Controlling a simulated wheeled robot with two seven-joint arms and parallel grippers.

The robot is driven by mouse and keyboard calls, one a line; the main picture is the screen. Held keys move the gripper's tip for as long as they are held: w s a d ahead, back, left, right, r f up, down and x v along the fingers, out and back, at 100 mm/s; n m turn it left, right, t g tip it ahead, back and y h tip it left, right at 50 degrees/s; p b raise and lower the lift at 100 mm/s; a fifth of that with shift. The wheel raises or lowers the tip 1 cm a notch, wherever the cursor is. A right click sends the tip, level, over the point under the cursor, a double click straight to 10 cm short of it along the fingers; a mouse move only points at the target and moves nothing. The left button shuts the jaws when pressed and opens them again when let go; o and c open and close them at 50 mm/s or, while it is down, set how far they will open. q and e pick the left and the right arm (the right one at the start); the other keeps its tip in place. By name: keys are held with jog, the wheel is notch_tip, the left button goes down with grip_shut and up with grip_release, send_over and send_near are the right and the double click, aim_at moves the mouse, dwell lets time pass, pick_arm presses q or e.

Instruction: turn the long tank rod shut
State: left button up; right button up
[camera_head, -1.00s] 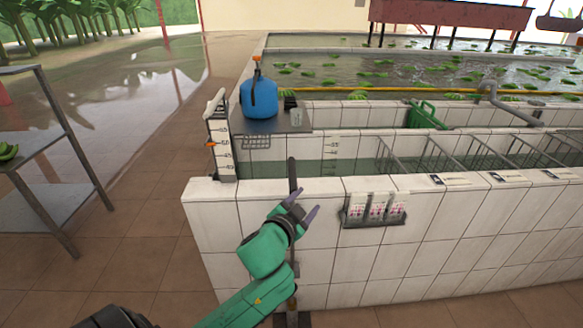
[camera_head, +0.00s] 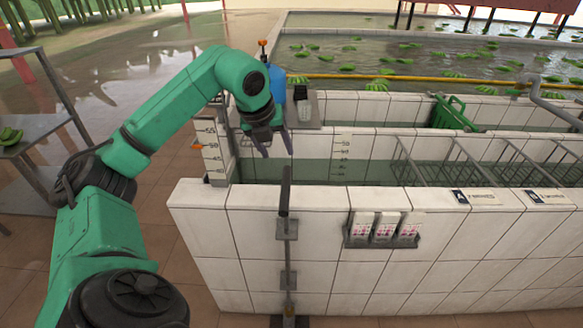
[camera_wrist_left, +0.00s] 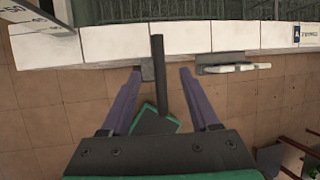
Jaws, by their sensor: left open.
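The long tank rod (camera_head: 285,192) is dark and stands against the front of the white tiled tank wall (camera_head: 330,240), near its left corner. Its upper part rises past the rim, and wall brackets (camera_head: 288,280) hold it lower down. My left gripper (camera_head: 277,150) is open, fingers pointing down, just above the rod's top in the head view. In the left wrist view, the dark rod (camera_wrist_left: 157,60) shows between the two purple fingers, with a gap on both sides. I see no contact. My right gripper is not in view.
A rack of white-and-red packets (camera_head: 384,230) hangs on the wall right of the rod. A metal shelf (camera_head: 40,130) stands at left. The floor left of the tank is open.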

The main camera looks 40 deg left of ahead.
aim_at(286, 175)
pick_arm(q)
jog(key=x, duration=0.2)
jog(key=p+x, duration=0.1)
jog(key=x, duration=0.2)
jog(key=p+x, duration=0.1)
jog(key=x, duration=0.2)
jog(key=shift+s+a+f, duration=0.1)
jog(key=shift+s+f, duration=0.15)
jog(key=shift+s, duration=0.05)
jog(key=p+x, duration=0.1)
jog(key=x, duration=0.2)
jog(key=shift+w, duration=0.3)
jog(key=shift+f, duration=0.2)
jog(key=shift+s+r, duration=0.1)
jog(key=shift+s, duration=0.25)
jog(key=shift+c, duration=1.2)
jog(key=c, duration=0.5)
grip_shut()
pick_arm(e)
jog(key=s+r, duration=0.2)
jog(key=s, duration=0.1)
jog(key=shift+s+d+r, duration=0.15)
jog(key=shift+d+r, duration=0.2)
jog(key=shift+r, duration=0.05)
